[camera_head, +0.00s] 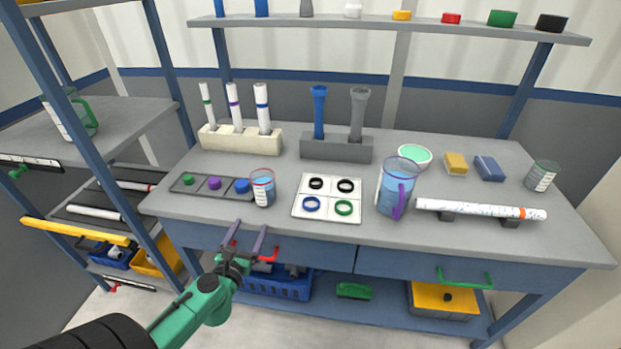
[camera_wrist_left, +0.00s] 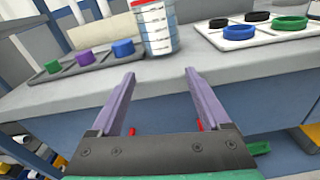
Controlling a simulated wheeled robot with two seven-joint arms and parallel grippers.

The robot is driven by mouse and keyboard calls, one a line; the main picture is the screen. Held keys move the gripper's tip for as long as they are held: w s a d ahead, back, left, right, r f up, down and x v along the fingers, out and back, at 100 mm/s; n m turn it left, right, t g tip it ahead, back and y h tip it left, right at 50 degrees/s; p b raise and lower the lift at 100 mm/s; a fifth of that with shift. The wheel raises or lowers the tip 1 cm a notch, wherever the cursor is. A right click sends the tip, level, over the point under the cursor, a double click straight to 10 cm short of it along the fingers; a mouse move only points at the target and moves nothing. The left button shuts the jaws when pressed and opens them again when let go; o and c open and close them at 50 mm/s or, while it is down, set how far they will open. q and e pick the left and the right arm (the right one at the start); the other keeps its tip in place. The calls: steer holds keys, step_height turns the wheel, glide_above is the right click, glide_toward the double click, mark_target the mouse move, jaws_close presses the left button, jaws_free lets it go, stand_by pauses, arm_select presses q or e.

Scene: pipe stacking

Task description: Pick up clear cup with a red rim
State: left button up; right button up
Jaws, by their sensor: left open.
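The clear cup with a red rim (camera_head: 262,190) stands upright near the front edge of the workbench (camera_head: 290,148), with blue contents and markings on its side. It also shows in the left wrist view (camera_wrist_left: 156,28), above and between my fingers, with its top cut off by the frame. My left gripper (camera_head: 249,228) is open and empty, in front of the bench's front edge. The cup is beyond the fingertips, which appear apart from it. The two purple fingers also show in the left wrist view (camera_wrist_left: 160,75). My right gripper is not in view.
A tray with green, purple and blue caps (camera_head: 214,184) lies left of the cup. A white board with several rings (camera_head: 329,198) lies right of it. A jug with a purple handle (camera_head: 397,186) stands further right.

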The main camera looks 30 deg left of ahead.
mark_target(261, 197)
arm_select(q)
steer(key=shift+n+t, duration=0.3)
steer(key=shift+n, duration=0.4)
steer(key=w+a+r, duration=0.1)
steer(key=w, duration=0.2)
steer(key=w+r, duration=0.1)
steer(key=w, duration=0.3)
steer(key=w+a+r, duration=0.1)
steer(key=w, duration=0.2)
steer(key=shift+w+a+r, duration=0.15)
steer(key=shift+a+r, duration=0.05)
steer(key=shift+a, duration=0.15)
steer(key=x, duration=0.5)
steer(key=shift+w+a+f, duration=0.15)
steer(key=shift+w+a, duration=0.05)
steer(key=shift+w, duration=0.05)
steer(key=shift+s, duration=0.1)
steer(key=c, duration=1.4)
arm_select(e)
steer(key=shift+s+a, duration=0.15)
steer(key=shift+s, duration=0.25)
